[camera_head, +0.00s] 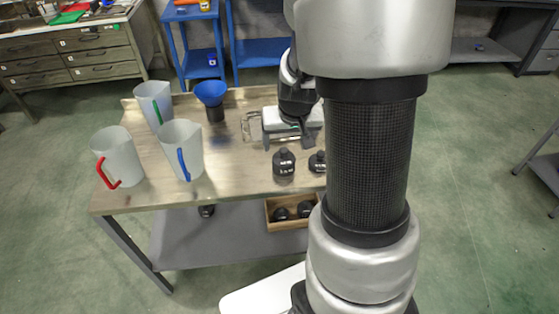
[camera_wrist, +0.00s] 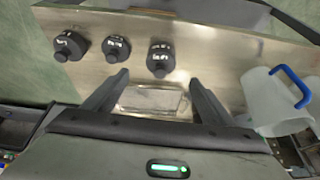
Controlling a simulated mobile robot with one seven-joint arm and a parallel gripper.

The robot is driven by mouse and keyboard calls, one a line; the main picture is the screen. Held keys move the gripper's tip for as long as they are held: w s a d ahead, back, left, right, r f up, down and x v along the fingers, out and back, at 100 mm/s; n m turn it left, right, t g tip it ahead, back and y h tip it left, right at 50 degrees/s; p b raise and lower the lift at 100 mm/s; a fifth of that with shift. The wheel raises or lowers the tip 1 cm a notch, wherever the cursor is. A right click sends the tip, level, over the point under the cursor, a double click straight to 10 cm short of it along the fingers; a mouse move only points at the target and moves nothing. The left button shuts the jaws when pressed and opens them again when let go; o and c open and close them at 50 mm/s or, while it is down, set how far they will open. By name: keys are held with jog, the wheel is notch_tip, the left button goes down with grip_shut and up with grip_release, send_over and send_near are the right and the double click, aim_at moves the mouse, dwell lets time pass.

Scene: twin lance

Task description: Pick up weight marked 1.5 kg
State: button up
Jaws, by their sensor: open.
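Three black weights with pale markings stand in a row on the workbench in the wrist view: one at the left (camera_wrist: 69,44), one in the middle (camera_wrist: 116,48), one at the right (camera_wrist: 159,60). The markings are too small to read surely. The head view shows two of them, a nearer one (camera_head: 284,163) and one beside my arm (camera_head: 317,162); my arm hides the third. My gripper (camera_head: 286,146) is open and empty above the bench; in the wrist view its fingertips (camera_wrist: 157,78) are spread, apart from the weights, with the right-hand weight ahead between their directions.
Three pitchers, with red (camera_head: 118,158), blue (camera_head: 184,150) and green (camera_head: 153,102) handles, and a blue funnel (camera_head: 211,92) stand left on the bench (camera_head: 235,178). A wooden box (camera_head: 285,224) with weights is on the lower shelf.

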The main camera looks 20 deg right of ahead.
aim_at(284, 157)
jog(key=b+x, duration=0.3)
jog(key=x, duration=1)
jog(key=shift+w+f+b, duration=0.25)
jog(key=shift+b, duration=0.15)
grip_shut()
jog(key=shift+w+r, duration=0.15)
jog(key=shift+r, duration=0.05)
